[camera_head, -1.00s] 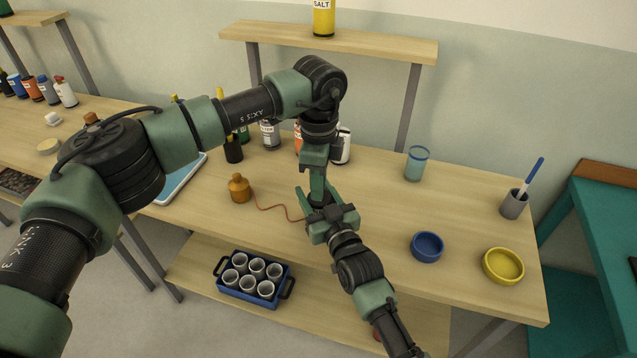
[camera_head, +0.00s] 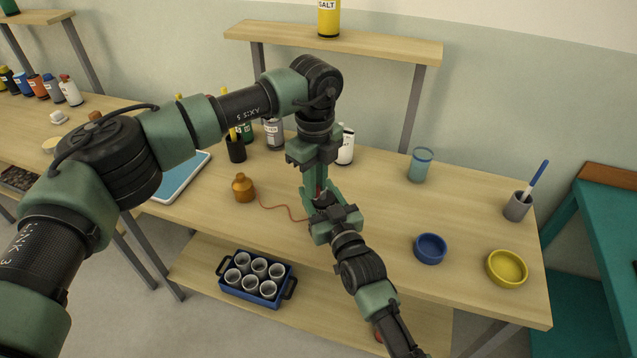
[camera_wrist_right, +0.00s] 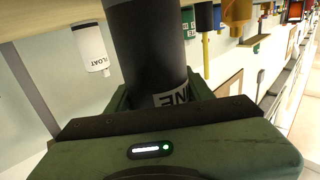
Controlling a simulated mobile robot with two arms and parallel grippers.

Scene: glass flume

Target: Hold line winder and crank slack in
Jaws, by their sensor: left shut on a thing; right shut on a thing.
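The line winder (camera_wrist_right: 150,55) is a dark cylinder with a pale, partly hidden label in the right wrist view. It stands between the green fingers of my right gripper (camera_head: 322,198), which is shut on it. My left gripper (camera_head: 318,182) comes down from above and is shut just over the right one, at the winder's crank. The crank itself is mostly hidden by the fingers in the head view. A thin red line (camera_head: 284,207) runs slack along the table from an orange-brown bottle-shaped piece (camera_head: 243,188) to the grippers.
A blue bowl (camera_head: 430,248), a yellow bowl (camera_head: 507,268) and a glass (camera_head: 421,165) stand to the right. Bottles and a pen cup (camera_head: 236,148) stand behind my left arm. A blue caddy of cups (camera_head: 254,277) sits on the lower shelf.

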